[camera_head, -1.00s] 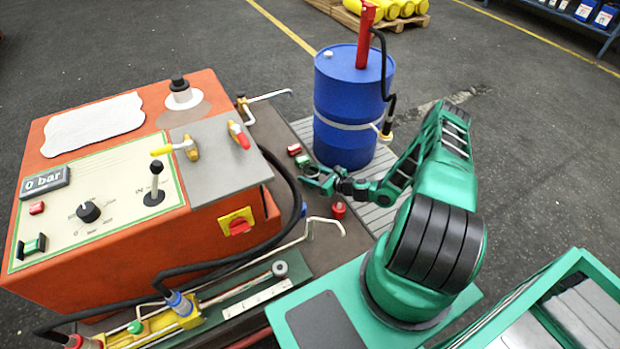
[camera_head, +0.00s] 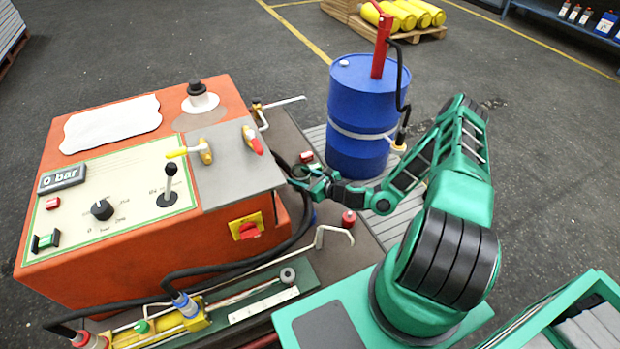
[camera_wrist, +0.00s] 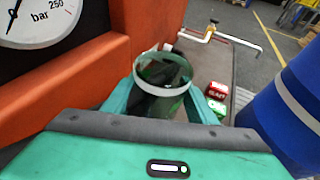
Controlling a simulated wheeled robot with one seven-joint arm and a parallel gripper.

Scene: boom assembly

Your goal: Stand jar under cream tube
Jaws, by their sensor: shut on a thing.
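My gripper (camera_wrist: 163,105) is shut on a clear glass jar (camera_wrist: 162,78) with a round rim, seen from above in the wrist view. The jar looks roughly upright between the fingers, close beside the orange machine. In the head view my gripper (camera_head: 303,176) is small, and the jar cannot be made out clearly. A cream tube (camera_wrist: 225,38) reaches right from a tap beyond the jar, with its end bent down. It also shows at the machine's far side in the head view (camera_head: 282,103). The jar is apart from the tube's end. A second cream tube (camera_head: 322,234) is at the near side.
The orange machine (camera_head: 75,255) stands left of my gripper, with a black hose along its side. A blue drum (camera_head: 360,115) stands to the right. Small red and green boxes (camera_wrist: 215,98) sit beyond my right finger. A red-topped item (camera_head: 348,222) stands nearer me.

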